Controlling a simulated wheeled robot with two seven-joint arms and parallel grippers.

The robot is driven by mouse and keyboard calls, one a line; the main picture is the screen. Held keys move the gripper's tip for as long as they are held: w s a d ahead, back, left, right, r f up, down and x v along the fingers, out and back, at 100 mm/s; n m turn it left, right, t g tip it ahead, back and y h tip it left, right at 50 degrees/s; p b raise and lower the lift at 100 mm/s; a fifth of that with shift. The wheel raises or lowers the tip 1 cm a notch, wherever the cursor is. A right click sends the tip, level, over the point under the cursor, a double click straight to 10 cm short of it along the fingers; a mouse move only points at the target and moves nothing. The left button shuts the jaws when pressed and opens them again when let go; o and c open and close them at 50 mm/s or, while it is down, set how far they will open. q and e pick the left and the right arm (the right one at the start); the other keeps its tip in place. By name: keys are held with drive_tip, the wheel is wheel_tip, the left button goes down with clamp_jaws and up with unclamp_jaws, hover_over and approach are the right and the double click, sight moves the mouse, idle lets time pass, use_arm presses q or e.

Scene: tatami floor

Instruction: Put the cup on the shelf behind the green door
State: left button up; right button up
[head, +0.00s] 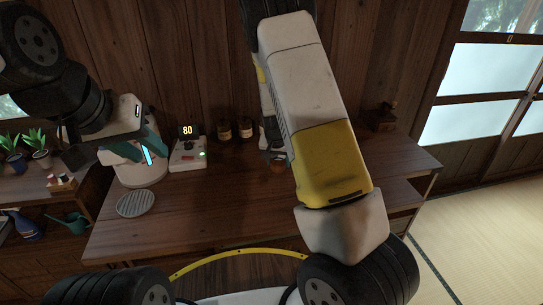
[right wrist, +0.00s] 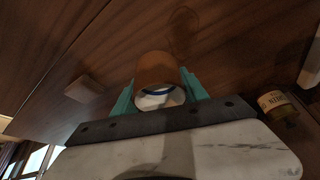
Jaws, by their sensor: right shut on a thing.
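An orange-brown cup (right wrist: 155,70) with a pale end and a blue ring shows between the teal fingers of my right gripper (right wrist: 158,92) in the right wrist view. The gripper is shut on it. In the head view the cup (head: 277,168) is small and partly hidden by my right arm, over or on the wooden table. My left gripper (head: 138,148) is at the table's left, in front of a round white appliance (head: 142,175); its finger gap is unclear. No green door or shelf behind one is identifiable in either view.
The wooden table (head: 205,215) has a round ribbed disc (head: 136,203), a device reading 80 (head: 187,155) and two labelled jars (head: 224,130), (head: 245,129). A dark wooden object (head: 382,117) stands at the right back. Potted plants (head: 38,152) are at far left. The table's front middle is clear.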

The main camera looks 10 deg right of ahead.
sight(279, 167)
drive_tip(key=shift+w+d, duration=0.3)
drive_tip(key=shift+d, duration=0.05)
drive_tip(key=shift+f, duration=1.75)
drive_tip(key=shift+f, duration=0.15)
drive_tip(key=o, duration=1.6)
